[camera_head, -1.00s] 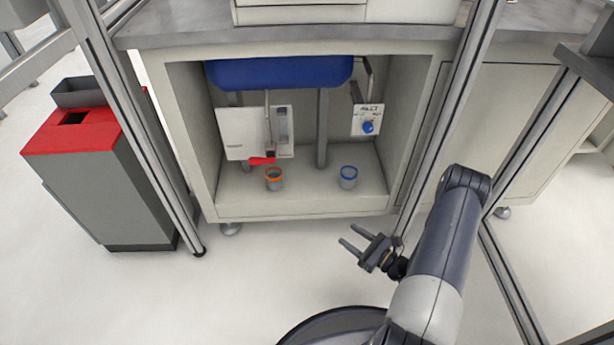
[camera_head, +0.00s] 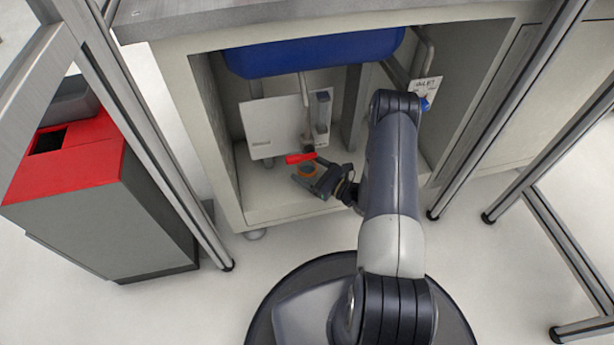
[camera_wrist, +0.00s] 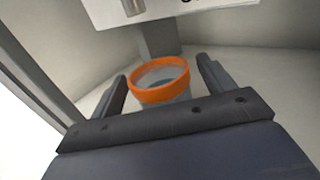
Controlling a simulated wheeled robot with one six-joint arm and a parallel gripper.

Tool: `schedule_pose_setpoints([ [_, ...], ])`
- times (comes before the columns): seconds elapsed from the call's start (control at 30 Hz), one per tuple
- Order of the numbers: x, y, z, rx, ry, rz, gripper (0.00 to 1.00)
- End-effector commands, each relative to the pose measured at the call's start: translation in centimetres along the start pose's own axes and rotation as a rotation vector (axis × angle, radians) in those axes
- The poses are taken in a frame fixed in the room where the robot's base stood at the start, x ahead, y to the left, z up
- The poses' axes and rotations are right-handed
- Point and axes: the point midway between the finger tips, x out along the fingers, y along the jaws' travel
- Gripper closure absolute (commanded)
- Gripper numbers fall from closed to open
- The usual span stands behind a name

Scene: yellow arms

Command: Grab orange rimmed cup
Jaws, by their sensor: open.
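The orange-rimmed cup (camera_wrist: 160,82) stands upright on the cabinet floor, with a grey body below its orange rim. In the wrist view it sits between the two fingers of my gripper (camera_wrist: 163,88), with a gap visible on each side.
The cabinet (camera_head: 215,130) is open at the front. A white panel (camera_head: 275,127) stands behind. A grey bin with a red top (camera_head: 75,155) and metal posts stand outside. The blue-rimmed cup is hidden.

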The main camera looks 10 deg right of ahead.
Motion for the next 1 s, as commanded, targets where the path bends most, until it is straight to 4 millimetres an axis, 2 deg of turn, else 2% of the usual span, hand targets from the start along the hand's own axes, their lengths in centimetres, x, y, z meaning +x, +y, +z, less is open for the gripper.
schedule_pose_setpoints([
  [0.3, 0.57, -0.03, 0.08, 0.0, 0.0, -0.001, 0.23],
  [0.9, 0.55, -0.01, 0.06, 0.0, 0.0, 0.0, 0.72],
  [1.0, 0.55, -0.01, 0.06, 0.0, 0.0, 0.0, 0.74],
])
